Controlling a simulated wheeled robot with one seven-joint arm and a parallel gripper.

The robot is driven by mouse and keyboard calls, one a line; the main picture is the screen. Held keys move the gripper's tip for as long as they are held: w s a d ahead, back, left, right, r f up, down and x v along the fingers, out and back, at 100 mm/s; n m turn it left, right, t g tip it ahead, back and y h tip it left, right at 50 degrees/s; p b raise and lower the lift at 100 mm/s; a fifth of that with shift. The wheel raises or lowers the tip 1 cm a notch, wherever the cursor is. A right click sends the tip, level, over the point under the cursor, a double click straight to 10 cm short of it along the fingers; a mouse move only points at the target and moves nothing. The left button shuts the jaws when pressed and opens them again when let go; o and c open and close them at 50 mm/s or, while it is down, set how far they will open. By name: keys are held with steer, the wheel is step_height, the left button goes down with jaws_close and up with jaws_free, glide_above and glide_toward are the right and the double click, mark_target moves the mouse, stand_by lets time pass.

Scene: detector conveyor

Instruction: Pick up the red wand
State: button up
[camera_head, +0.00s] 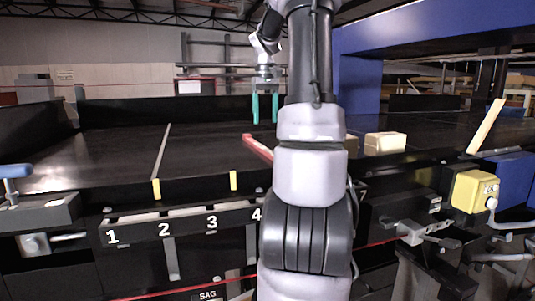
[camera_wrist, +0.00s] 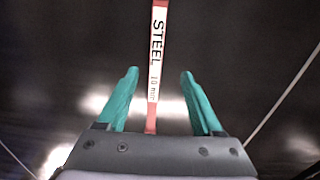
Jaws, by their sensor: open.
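The red wand (camera_head: 257,148) lies on the black conveyor belt in the head view, its near end hidden behind my arm. In the wrist view the wand (camera_wrist: 157,50) runs lengthwise up the picture, with a white label reading "STEEL" and "10 mm". My gripper (camera_head: 264,121) has teal fingers pointing down over the belt, behind the wand in the head view. In the wrist view my gripper (camera_wrist: 159,72) is open and empty, and the wand shows between its two fingers. The wand appears lower than the fingertips; the exact gap is hard to tell.
Cream blocks (camera_head: 385,143) sit on the belt right of my arm. A yellow box (camera_head: 475,191) with a knob is mounted at the front right. A blue frame (camera_head: 430,28) spans the right side. The belt (camera_head: 110,150) on the left is clear, above numbered slots.

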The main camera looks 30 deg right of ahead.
glide_above(268, 150)
steer(key=f, duration=0.5)
steer(key=shift+a+f, duration=0.2)
steer(key=shift+a, duration=0.05)
steer(key=shift+s+d+f, duration=0.1)
steer(key=shift+s+f, duration=0.05)
steer(key=shift+f, duration=2.6)
jaws_close()
